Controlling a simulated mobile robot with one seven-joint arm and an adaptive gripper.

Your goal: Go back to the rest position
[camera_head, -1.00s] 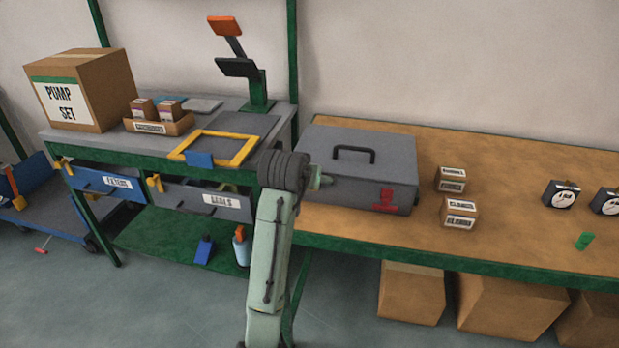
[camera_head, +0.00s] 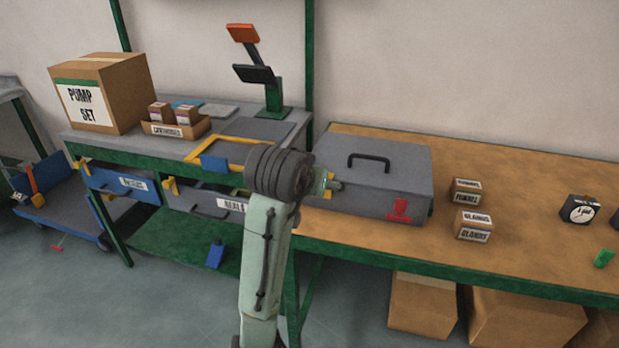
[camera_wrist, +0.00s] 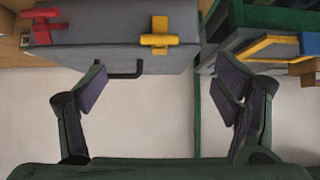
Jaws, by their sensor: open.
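My gripper (camera_wrist: 163,90) is open and empty in the wrist view, with its two dark fingers spread wide apart. The grey toolbox (camera_wrist: 115,35) shows beyond the fingers, upside down, with its red latch (camera_wrist: 42,22) and yellow latch (camera_wrist: 160,38). In the head view my arm rises in front of the benches and its dark wrist joint hides the gripper's fingers. The arm's end overlaps the left side of the grey toolbox (camera_head: 370,165) in the picture; I cannot tell the gap.
Small boxes (camera_head: 473,225) and a black gauge (camera_head: 580,209) stand on the wooden bench (camera_head: 520,190). The left bench holds a pump set box (camera_head: 125,90), a yellow frame (camera_head: 200,150) and a stand (camera_head: 272,95). Drawers (camera_head: 125,184) hang below. Floor (camera_head: 180,310) is clear in front.

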